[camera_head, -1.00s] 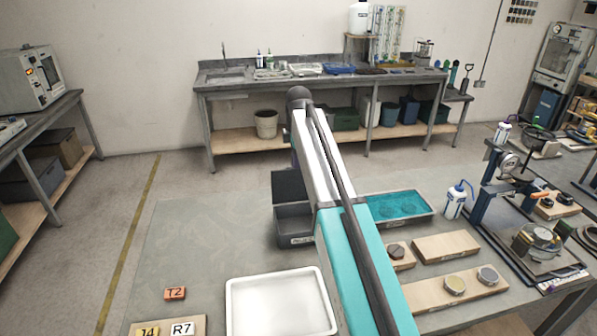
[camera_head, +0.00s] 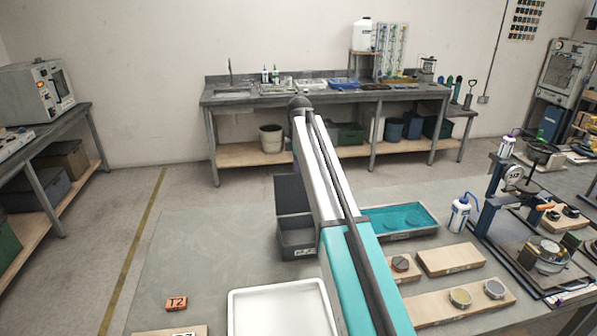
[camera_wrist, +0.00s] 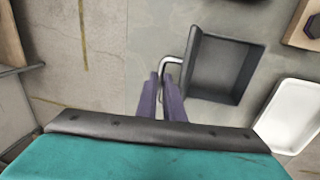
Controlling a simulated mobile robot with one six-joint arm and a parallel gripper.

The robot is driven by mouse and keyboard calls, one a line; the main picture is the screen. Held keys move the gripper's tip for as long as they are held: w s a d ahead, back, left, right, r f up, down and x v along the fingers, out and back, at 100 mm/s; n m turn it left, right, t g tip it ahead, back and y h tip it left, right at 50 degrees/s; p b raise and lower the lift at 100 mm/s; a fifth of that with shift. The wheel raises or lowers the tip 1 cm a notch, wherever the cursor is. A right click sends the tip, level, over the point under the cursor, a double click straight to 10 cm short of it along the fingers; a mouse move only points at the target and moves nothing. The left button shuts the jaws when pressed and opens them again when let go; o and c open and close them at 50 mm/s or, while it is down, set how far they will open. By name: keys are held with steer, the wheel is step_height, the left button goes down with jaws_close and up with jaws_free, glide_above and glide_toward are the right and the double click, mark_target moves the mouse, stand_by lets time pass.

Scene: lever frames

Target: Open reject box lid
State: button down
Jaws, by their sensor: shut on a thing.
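The reject box (camera_head: 298,238) is a small dark grey box on the bench, partly hidden behind my arm in the head view. Its lid (camera_head: 291,193) stands raised at the back, and the box is open. In the wrist view I look down into the empty-looking box (camera_wrist: 222,68), with the lid (camera_wrist: 193,55) seen nearly edge-on along its left side. A bent metal handle (camera_wrist: 172,62) sticks out from the lid. My gripper (camera_wrist: 163,78) has its purple fingers closed at this handle. In the head view the gripper is hidden behind my arm.
A white tray (camera_head: 280,290) lies in front of the box. A teal-lined tray (camera_head: 432,228), a wash bottle (camera_head: 459,213) and wooden boards (camera_head: 450,258) are to the right.

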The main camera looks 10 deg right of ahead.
steer(key=shift+w+f+t, duration=0.3)
steer(key=shift+w+f, duration=0.05)
steer(key=shift+w, duration=0.5)
steer(key=c, duration=1.9)
jaws_free()
steer(key=shift+w+f, duration=0.2)
steer(key=shift+s, duration=0.1)
steer(key=shift+r, duration=0.15)
steer(key=b+v, duration=0.4)
steer(key=v, duration=1.1)
steer(key=shift+s, duration=0.15)
